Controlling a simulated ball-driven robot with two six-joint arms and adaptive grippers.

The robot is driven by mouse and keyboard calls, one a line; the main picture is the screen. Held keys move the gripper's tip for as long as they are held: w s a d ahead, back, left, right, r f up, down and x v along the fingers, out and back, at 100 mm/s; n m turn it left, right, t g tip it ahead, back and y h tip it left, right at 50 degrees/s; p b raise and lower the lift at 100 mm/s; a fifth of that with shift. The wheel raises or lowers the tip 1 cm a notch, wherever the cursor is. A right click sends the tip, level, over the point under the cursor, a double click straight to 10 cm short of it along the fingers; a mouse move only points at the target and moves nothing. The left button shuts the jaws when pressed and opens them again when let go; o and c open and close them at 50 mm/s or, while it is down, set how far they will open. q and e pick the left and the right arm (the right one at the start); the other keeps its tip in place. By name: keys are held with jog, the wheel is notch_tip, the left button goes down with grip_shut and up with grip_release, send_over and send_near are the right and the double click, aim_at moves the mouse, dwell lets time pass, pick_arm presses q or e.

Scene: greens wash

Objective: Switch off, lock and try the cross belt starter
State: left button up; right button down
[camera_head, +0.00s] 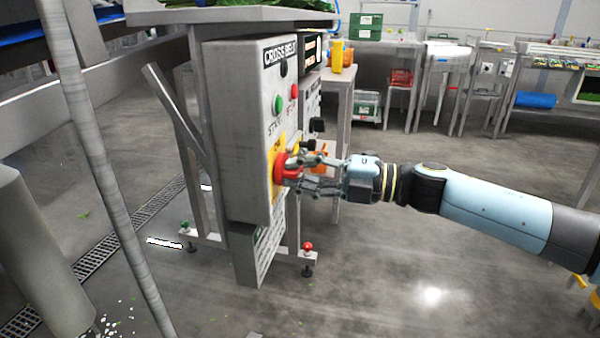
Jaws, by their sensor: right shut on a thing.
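The cross belt starter (235,130) is a grey upright box on a metal stand, labelled "CROSS BELT". Its front carries a green button (278,104), a red button (294,91) and a red rotary handle (279,168) on a yellow plate (275,152). My right gripper (295,172) reaches in from the right and is shut on the red handle. The fingers partly hide the handle, so its exact position cannot be read. No lock is clearly seen on the handle. My left gripper is not in view.
Beside the starter stand more boxes and a small table (342,82) with yellow items (342,54). A slanted pole (95,150) crosses the left side. Benches with crates (366,26) line the back. The floor at lower right is mostly clear.

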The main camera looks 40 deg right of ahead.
jog(key=shift+f, duration=0.1)
dwell(0.3)
jog(key=c, duration=1.4)
grip_release()
jog(key=shift+o, duration=0.2)
jog(key=v, duration=1.2)
